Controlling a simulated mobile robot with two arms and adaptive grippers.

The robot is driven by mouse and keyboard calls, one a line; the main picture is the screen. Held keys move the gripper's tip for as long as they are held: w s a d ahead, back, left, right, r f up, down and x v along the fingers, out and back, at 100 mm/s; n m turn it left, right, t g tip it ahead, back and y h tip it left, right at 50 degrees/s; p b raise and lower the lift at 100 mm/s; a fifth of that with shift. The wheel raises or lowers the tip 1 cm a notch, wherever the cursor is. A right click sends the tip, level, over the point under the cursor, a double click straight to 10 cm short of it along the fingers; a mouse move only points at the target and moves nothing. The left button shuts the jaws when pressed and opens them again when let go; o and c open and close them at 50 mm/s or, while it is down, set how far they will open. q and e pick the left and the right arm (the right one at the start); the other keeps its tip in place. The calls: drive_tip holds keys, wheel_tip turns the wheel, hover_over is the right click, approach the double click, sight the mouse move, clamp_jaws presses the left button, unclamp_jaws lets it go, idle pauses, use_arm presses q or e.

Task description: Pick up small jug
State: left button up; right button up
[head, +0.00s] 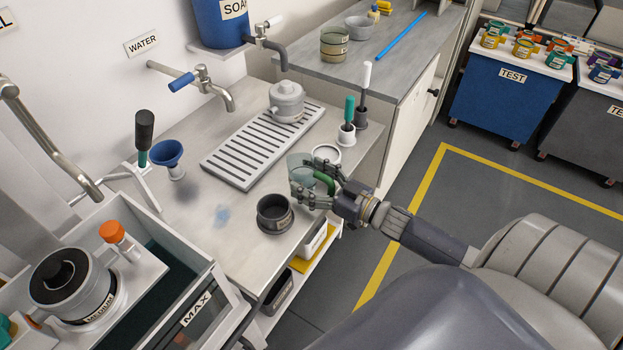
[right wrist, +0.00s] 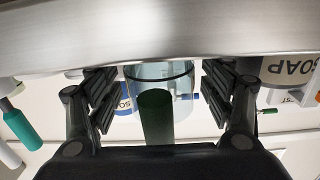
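The small jug is clear with a green handle (head: 325,182) and stands at the right front edge of the worktop, partly hidden by my fingers. My right gripper (head: 309,190) comes in from the right and is at the jug's handle side. In the right wrist view the gripper's fingers (right wrist: 160,95) are spread on both sides of the jug's green handle (right wrist: 157,118), with a gap on each side. It is open and holds nothing. My left gripper is not in view.
A dark round pot (head: 275,213) stands close left of my right gripper. A white round dish (head: 326,154) and upright brushes (head: 348,122) stand behind it. A slotted drain tray (head: 255,150) carries a grey lidded pot (head: 287,101). A sink edge is at left.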

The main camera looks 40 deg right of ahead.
drive_tip(key=c, duration=0.8)
wheel_tip(320, 180, up, 10)
drive_tip(key=p, duration=0.1)
drive_tip(key=s+a+f, duration=0.3)
drive_tip(key=s+a, duration=0.4)
drive_tip(key=a, duration=0.2)
drive_tip(key=s+a+r+m+t+h, duration=0.1)
drive_tip(key=s+a+r+m+h, duration=0.3)
drive_tip(key=s+r+h, duration=0.1)
drive_tip(key=shift+s+a+r+h, duration=0.25)
drive_tip(key=shift+s+a+h, duration=0.15)
drive_tip(key=shift+s+h, duration=0.5)
drive_tip(key=shift+s, duration=0.2)
